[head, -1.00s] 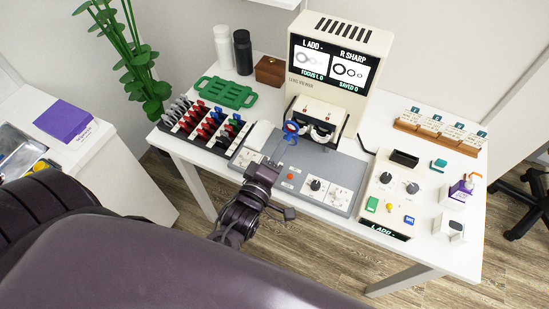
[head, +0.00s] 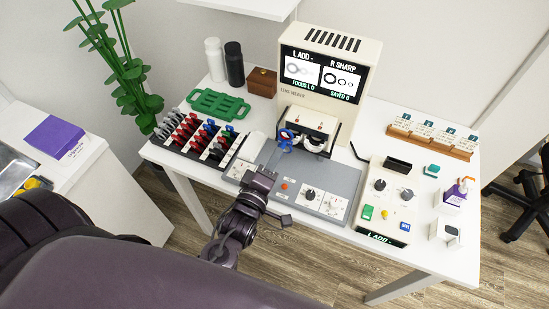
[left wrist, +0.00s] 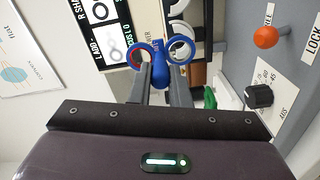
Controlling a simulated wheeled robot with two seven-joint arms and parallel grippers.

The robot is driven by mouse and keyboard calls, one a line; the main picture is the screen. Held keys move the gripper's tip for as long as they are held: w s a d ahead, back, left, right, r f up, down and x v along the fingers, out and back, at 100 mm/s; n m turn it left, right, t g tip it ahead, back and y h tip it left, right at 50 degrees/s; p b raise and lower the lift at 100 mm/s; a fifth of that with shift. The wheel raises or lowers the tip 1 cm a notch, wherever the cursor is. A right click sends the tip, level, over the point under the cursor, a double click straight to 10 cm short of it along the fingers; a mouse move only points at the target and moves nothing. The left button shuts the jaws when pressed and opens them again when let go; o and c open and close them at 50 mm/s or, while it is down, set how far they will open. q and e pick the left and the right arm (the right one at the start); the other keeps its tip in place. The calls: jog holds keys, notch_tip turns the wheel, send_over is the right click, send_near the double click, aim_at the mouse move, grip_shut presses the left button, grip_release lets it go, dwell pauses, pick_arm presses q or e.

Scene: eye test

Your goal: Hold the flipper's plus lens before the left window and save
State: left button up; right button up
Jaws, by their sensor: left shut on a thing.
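My left gripper (head: 278,153) is shut on the blue handle of the flipper (head: 286,136). The flipper stands upright at the fingertips, just in front of the lens viewer's (head: 330,64) left side. In the left wrist view the flipper (left wrist: 160,72) shows two rings, the left one with red inside, the right one blue. The rings overlap the view of the viewer's front, so I cannot tell whether a lens lines up with the left window. The viewer screen (head: 320,73) reads "L ADD -", "R SHARP", "FOCUS L 0" and "SAVED 0". My right gripper is out of view.
A control box (head: 385,202) with knobs, a green button (head: 367,212) and a blue button (head: 405,227) stands at right. A rack of flippers (head: 178,150) and a green tray (head: 219,104) are at left.

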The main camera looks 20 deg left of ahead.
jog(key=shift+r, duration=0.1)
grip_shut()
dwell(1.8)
